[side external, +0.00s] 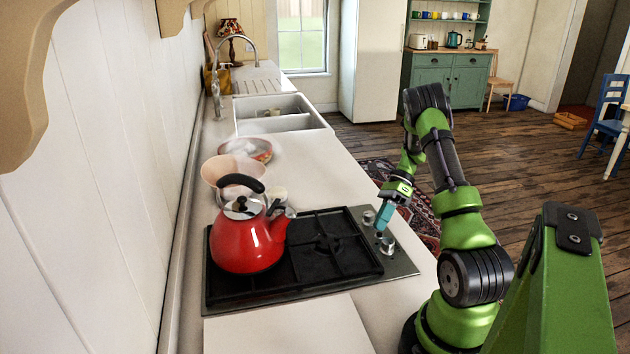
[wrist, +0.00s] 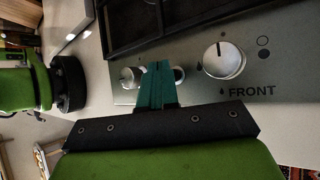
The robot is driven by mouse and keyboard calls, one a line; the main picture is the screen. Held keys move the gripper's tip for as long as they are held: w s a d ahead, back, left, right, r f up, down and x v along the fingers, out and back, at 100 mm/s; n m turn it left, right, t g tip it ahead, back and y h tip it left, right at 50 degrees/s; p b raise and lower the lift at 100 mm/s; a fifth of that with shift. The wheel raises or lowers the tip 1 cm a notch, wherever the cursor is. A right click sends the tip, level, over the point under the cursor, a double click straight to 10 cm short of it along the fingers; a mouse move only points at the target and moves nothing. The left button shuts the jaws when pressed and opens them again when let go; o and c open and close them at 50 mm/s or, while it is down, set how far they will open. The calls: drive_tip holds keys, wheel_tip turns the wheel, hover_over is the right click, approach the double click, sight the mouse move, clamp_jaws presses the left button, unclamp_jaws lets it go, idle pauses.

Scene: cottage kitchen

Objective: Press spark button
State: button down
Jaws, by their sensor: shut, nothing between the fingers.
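The hob (side external: 397,264) is set in the white counter, with its control strip along the right side. A silver knob (side external: 387,246) and a second knob (side external: 368,217) stand on the strip. My gripper (side external: 379,231), with teal fingers closed together, points down at the strip between these knobs. In the wrist view the fingertips (wrist: 158,66) lie over the strip, left of the knob marked FRONT (wrist: 224,61). A small dark round part with a pale rim, perhaps the spark button (wrist: 179,74), shows right beside the fingers, partly hidden. I cannot tell whether the fingertips touch it.
A red kettle (side external: 246,243) stands on the hob's left side, its spout toward the strip. A pink bowl (side external: 229,172) and a pan (side external: 259,150) sit behind it. The sink (side external: 303,122) is farther back.

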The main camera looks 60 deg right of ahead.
sight(381, 234)
idle(0.3)
drive_tip(key=shift+f, duration=0.45)
drive_tip(key=shift+r, duration=0.45)
wheel_tip(381, 234, up, 6)
drive_tip(key=shift+r, duration=0.1)
idle(0.7)
idle(0.5)
